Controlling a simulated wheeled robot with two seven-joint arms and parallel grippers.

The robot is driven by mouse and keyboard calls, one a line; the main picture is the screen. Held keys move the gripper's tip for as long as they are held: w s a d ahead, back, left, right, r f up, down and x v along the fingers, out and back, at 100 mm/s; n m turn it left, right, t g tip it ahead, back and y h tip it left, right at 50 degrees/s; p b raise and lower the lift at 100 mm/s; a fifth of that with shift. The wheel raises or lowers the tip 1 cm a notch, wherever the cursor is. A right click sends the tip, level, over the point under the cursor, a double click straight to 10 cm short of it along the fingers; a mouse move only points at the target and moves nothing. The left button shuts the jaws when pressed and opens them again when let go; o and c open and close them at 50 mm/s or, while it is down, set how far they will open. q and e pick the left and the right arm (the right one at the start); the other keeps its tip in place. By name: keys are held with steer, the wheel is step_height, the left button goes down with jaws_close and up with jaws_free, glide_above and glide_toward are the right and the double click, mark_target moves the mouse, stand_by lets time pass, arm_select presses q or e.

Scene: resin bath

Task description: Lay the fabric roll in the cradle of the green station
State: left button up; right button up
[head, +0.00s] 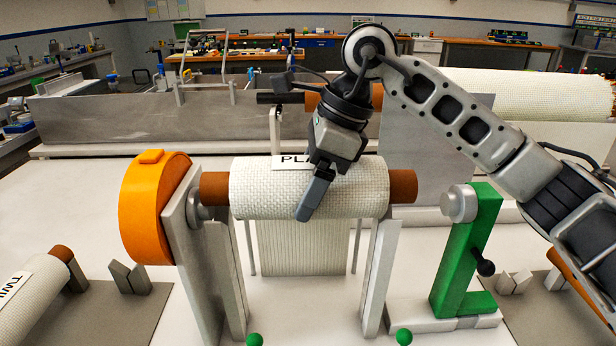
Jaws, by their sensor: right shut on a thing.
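The fabric roll (260,189) is white and woven, with a brown core showing at both ends and a label starting "PLA", partly hidden by my gripper. It lies level across the top of two grey posts (372,270); I cannot tell whether it rests on them. Its left core end is close to a grey hub beside an orange disc (145,210). Its right core end is apart from the grey hub on a green bracket (462,260) with a black knob. My right gripper (315,197) is shut on the roll from above, near its middle. My left gripper is out of view.
Another white roll (25,300) lies at the lower left near grey cradle blocks (130,277). A large white roll (540,92) is at the upper right behind my arm. A grey panel (100,118) stands behind. Green balls (254,339) (404,337) are at the front.

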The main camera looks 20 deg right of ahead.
steer(key=shift+f+b, duration=0.45)
steer(key=shift+f, duration=0.05)
steer(key=shift+f+b, duration=0.55)
steer(key=shift+f, duration=0.15)
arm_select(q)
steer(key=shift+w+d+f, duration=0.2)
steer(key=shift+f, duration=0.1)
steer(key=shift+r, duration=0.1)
arm_select(e)
steer(key=shift+f, duration=0.1)
steer(key=o, duration=2)
steer(key=shift+s+f, duration=0.1)
steer(key=shift+f, duration=0.25)
steer(key=v, duration=1.6)
steer(key=shift+r, duration=0.3)
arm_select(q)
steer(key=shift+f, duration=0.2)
